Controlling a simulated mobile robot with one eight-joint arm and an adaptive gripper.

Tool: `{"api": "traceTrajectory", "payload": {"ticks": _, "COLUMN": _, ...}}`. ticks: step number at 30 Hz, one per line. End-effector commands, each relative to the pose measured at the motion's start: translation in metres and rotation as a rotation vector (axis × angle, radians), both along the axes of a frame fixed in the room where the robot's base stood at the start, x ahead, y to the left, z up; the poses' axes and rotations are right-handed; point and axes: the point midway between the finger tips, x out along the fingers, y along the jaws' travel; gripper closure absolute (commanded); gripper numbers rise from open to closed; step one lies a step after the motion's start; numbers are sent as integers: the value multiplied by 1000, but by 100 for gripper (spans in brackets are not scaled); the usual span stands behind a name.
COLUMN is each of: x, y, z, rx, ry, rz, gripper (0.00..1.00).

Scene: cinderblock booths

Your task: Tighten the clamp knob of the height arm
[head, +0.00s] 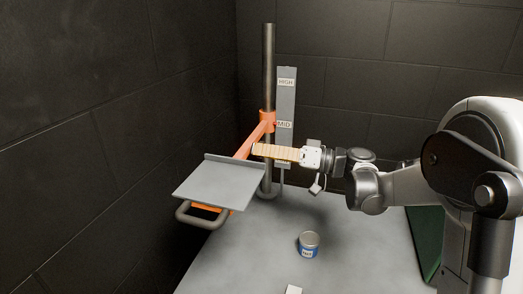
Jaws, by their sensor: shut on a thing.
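The orange height arm (252,138) is attached by an orange collar (267,121) to an upright metal post (268,65). The collar is level with the MID label. The arm slopes down to the left to a grey tray (216,180). My gripper (257,150) reaches in from the right, its tan ribbed fingers lying across the front of the post with their tips beside the orange arm, close to the tray's back edge. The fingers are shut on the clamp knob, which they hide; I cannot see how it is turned.
A grey scale board (286,95) with HIGH and MID labels stands behind the post. A grey handle loop (203,218) hangs under the tray. A blue and white can (309,244) and a small white item (293,290) are on the grey table (250,260). Dark block walls close in left and back.

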Motion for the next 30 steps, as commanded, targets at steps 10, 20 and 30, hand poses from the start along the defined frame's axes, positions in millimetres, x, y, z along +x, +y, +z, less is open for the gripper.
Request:
{"api": "traceTrajectory", "payload": {"ticks": 10, "x": -1, "y": 1, "z": 0, "rx": 123, "ry": 304, "rz": 1, "gripper": 91}}
{"api": "traceTrajectory", "payload": {"ticks": 20, "x": -1, "y": 1, "z": 1, "rx": 242, "ry": 595, "rz": 1, "gripper": 91}}
{"api": "traceTrajectory", "payload": {"ticks": 30, "x": -1, "y": 1, "z": 2, "rx": 364, "ry": 892, "rz": 1, "gripper": 91}}
